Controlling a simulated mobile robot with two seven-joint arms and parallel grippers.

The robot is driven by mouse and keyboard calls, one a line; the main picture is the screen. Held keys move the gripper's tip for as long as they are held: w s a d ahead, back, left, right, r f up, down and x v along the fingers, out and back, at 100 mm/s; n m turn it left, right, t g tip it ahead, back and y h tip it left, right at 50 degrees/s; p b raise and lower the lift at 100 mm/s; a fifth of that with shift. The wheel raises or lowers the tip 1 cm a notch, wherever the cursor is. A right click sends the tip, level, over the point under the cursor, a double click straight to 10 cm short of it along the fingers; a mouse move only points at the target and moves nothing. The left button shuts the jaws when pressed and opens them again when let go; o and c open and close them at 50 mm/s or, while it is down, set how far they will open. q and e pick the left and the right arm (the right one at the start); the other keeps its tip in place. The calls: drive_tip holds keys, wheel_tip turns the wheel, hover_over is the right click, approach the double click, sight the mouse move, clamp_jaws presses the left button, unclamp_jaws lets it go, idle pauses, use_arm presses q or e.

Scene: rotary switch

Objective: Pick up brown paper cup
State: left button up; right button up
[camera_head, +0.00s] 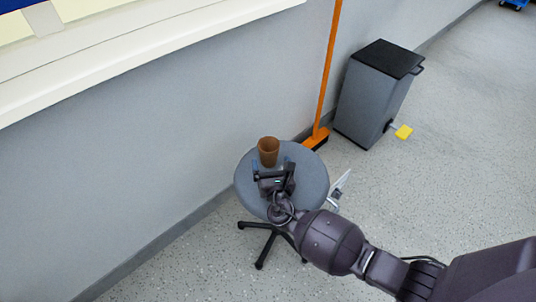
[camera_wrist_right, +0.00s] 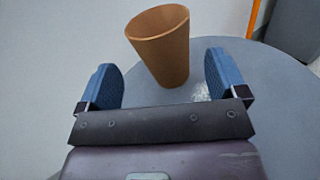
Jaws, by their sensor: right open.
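The brown paper cup (camera_head: 268,151) stands upright on the round grey stool seat (camera_head: 312,190), towards its back edge. In the right wrist view the cup (camera_wrist_right: 163,47) is a tapered brown cup with its open rim upward. My right gripper (camera_head: 272,168) is over the stool, just in front of the cup. In the wrist view its two blue fingertips (camera_wrist_right: 160,78) are spread wide, with the cup beyond and between them. The gripper is open and holds nothing. My left gripper is not in view.
An orange broom (camera_head: 327,85) leans on the wall behind the stool. The wall is close on the left. The floor on the right is clear.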

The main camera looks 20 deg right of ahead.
drive_tip(key=b+x, duration=0.1)
drive_tip(key=x, duration=0.4)
drive_tip(key=shift+f, duration=0.1)
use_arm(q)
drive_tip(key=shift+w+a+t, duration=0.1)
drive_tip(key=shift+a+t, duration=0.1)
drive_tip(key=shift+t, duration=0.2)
use_arm(e)
drive_tip(key=shift+w+d, duration=0.15)
drive_tip(key=shift+w, duration=0.2)
drive_tip(key=c, duration=1)
wheel_tip(320, 180, up, 10)
drive_tip(key=p, duration=0.4)
drive_tip(key=shift+w, duration=0.2)
use_arm(q)
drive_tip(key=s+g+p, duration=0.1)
drive_tip(key=p, duration=0.1)
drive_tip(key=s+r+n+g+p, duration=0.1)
drive_tip(key=p, duration=0.2)
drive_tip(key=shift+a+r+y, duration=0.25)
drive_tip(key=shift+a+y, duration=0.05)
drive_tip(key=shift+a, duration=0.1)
use_arm(e)
wheel_tip(320, 180, up, 10)
hover_over(270, 157)
drive_tip(key=a+x, duration=0.1)
drive_tip(key=x, duration=0.2)
drive_tip(key=shift+d+r, duration=0.25)
drive_tip(key=shift+d, duration=0.2)
